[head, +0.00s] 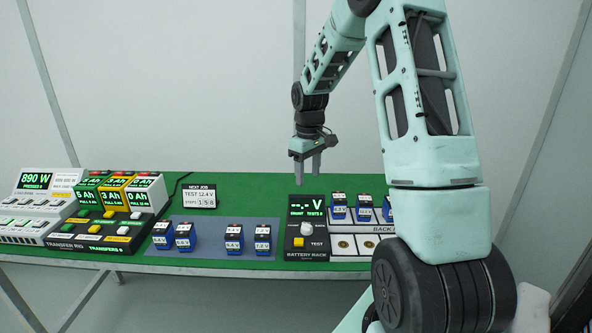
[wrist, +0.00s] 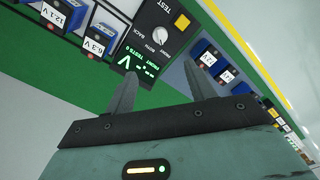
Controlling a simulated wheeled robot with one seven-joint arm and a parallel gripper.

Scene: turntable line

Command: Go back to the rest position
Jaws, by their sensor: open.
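My gripper (head: 307,168) hangs from my arm above the far edge of the green table, over the battery rack's display. Its fingers point down, apart and empty. In the wrist view my gripper (wrist: 160,85) shows two grey fingers with nothing between them, the rack's display beyond. The battery rack (head: 307,255) stands on the table with a green display, a knob and a yellow TEST button. Its display also shows in the wrist view (wrist: 137,62). My arm hides the right part of the rack.
Several blue batteries stand on a grey mat (head: 205,256); more stand in the rack, such as one battery (head: 338,206). The transfer rig (head: 100,228) and a charger (head: 40,205) are at the left. A NEXT JOB sign (head: 199,196) stands behind the mat. The air around my gripper is clear.

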